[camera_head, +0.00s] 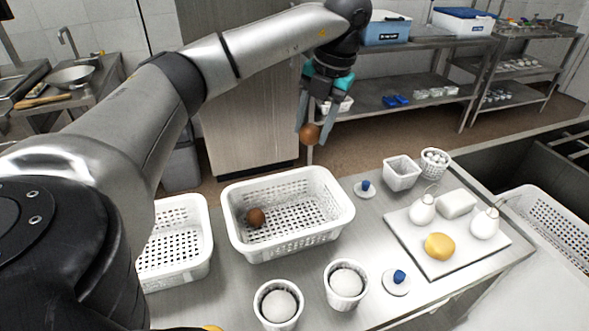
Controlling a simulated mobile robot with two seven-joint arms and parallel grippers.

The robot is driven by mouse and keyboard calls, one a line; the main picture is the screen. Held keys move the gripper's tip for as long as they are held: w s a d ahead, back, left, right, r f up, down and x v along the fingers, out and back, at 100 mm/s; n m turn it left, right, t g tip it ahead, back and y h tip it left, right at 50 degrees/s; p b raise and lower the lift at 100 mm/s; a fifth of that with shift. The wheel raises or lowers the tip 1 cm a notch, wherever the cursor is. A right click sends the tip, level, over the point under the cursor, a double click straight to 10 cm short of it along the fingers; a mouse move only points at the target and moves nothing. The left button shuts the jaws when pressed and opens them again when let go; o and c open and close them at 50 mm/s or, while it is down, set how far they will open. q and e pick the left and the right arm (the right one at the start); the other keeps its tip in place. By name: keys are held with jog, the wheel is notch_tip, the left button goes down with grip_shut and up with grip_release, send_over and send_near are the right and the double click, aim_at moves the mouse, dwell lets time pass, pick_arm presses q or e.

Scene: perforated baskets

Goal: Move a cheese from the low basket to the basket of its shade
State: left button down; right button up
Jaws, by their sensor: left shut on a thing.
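My left gripper (312,122) is shut on a small round brown cheese (309,134), held in the air above and beyond the far edge of the middle basket. The middle white perforated basket (238,238) is wide with low walls and has another brown round cheese (256,217) on its floor, toward its left. A second white perforated basket (205,257) stands to its left, partly hidden by my arm; the part that shows is empty. On a white board (405,233) lie a yellow cheese (439,246) and several white cheeses (484,223). My right gripper is not in view.
Two white tubs with white contents (278,304) (346,284) stand at the front. Blue-knobbed discs (365,188) (396,281), a square basket (402,173) and a small basket of white balls (435,162) are nearby. Another basket (550,226) is at right.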

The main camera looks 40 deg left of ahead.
pick_arm(q)
jog(key=b, duration=0.4)
send_near(306, 208)
jog(key=x, duration=0.5)
jog(key=shift+s+a+f, duration=0.1)
jog(key=shift+f, duration=0.5)
jog(key=shift+c, duration=1.5)
grip_release()
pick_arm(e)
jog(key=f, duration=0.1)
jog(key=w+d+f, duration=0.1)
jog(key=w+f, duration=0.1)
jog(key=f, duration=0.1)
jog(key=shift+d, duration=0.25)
